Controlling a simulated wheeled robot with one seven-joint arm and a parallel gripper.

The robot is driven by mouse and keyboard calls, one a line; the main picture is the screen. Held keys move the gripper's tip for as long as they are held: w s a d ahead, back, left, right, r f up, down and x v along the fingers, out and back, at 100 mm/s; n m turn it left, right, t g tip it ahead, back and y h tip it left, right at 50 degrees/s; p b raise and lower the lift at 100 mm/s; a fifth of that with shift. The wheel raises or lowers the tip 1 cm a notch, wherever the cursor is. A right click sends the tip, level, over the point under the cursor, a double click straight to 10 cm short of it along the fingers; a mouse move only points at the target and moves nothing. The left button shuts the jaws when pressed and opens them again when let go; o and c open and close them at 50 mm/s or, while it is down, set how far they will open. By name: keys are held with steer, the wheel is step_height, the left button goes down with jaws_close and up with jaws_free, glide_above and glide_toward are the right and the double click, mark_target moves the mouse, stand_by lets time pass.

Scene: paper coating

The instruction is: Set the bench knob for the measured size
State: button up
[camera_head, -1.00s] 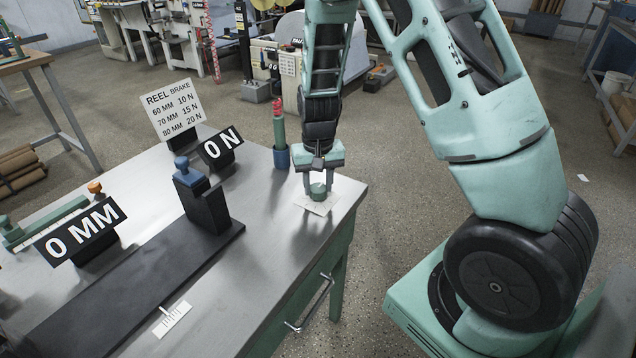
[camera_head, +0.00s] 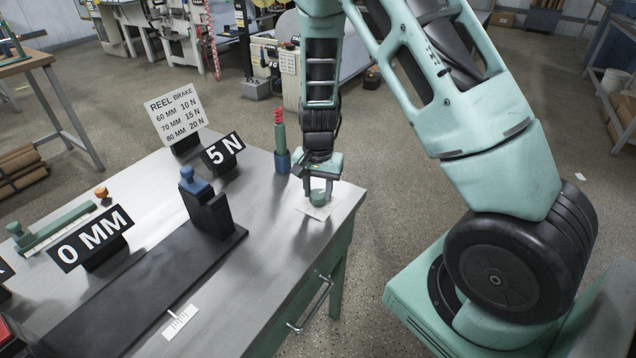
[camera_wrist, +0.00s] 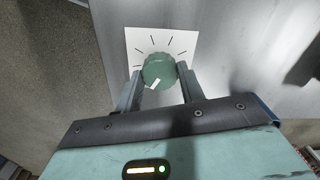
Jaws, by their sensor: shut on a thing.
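The green bench knob (camera_head: 319,197) stands on a white dial plate (camera_head: 314,211) near the bench's right corner. In the wrist view the knob (camera_wrist: 158,70) shows a white pointer mark at its lower left, and tick marks fan around it on the plate (camera_wrist: 187,39). My gripper (camera_head: 318,190) is shut on the knob, one finger on each side. A black display (camera_head: 222,152) reads 5 N. Another display (camera_head: 90,239) reads 0 MM. The sign (camera_head: 176,113) headed REEL BRAKE lists 60 MM 10 N, 70 MM 15 N and 80 MM 20 N.
A black block with a blue top (camera_head: 193,181) stands on a dark rail (camera_head: 135,290). A green-handled tool in a blue holder (camera_head: 282,162) stands close left of my gripper. A small scale label (camera_head: 180,321) lies at the front. A green gauge (camera_head: 55,228) lies at the left.

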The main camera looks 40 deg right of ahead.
mark_target(318, 193)
steer(key=m+p, duration=0.1)
steer(key=m, duration=0.1)
steer(key=m+p, duration=0.2)
steer(key=m, duration=0.1)
steer(key=shift+r+m, duration=0.2)
steer(key=shift+m, duration=0.1)
steer(key=shift+f+m+p, duration=0.1)
steer(key=shift+m+p, duration=1.35)
steer(key=shift+m, duration=0.75)
steer(key=o, duration=1)
steer(key=shift+c, duration=0.2)
step_height(318, 193, up, 17)
steer(key=p, duration=0.2)
